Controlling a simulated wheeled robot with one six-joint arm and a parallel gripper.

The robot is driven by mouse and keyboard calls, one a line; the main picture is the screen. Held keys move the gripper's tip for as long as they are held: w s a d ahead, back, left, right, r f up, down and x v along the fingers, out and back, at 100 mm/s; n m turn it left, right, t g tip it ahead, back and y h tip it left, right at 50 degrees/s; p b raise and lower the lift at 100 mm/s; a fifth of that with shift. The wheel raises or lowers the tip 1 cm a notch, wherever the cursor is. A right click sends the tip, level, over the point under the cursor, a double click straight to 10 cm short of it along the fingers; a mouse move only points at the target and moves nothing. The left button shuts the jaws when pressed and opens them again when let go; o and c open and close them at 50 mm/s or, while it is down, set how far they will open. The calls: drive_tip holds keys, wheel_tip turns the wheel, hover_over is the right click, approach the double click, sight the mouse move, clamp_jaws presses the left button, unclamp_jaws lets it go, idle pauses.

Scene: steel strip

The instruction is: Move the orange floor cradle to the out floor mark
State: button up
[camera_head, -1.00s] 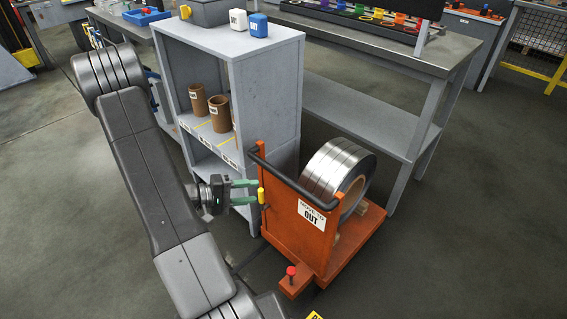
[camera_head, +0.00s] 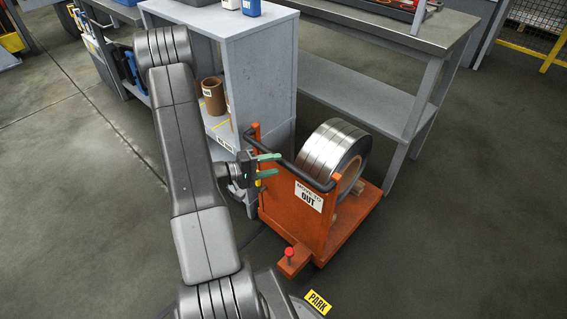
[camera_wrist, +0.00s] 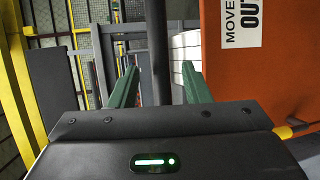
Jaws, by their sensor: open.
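The orange floor cradle (camera_head: 292,212) stands on the floor with a shiny steel coil (camera_head: 333,150) on it. Its upright panel bears a "MOVE TO OUT" label (camera_head: 309,196), and a black handle bar (camera_head: 316,180) runs along the top. My gripper (camera_head: 272,165) is open at the left part of the handle. In the wrist view, the dark bar (camera_wrist: 159,45) stands between the two green fingers, with no finger clearly closed on it. The orange panel (camera_wrist: 240,75) fills the right of that view. The out floor mark is not seen.
A grey shelf unit (camera_head: 262,70) with brown tubes (camera_head: 214,96) stands close behind my gripper. A grey workbench (camera_head: 400,45) stands behind the cradle. A red-knobbed pedal (camera_head: 289,253) and a yellow "PARK" mark (camera_head: 318,302) are in front. Floor at right is clear.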

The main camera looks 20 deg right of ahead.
sight(283, 163)
drive_tip(key=shift+d+f, duration=0.2)
drive_tip(key=shift+d, duration=0.85)
drive_tip(key=shift+d+f, duration=0.2)
drive_tip(key=shift+d, duration=0.8)
drive_tip(key=shift+c, duration=0.2)
clamp_jaws()
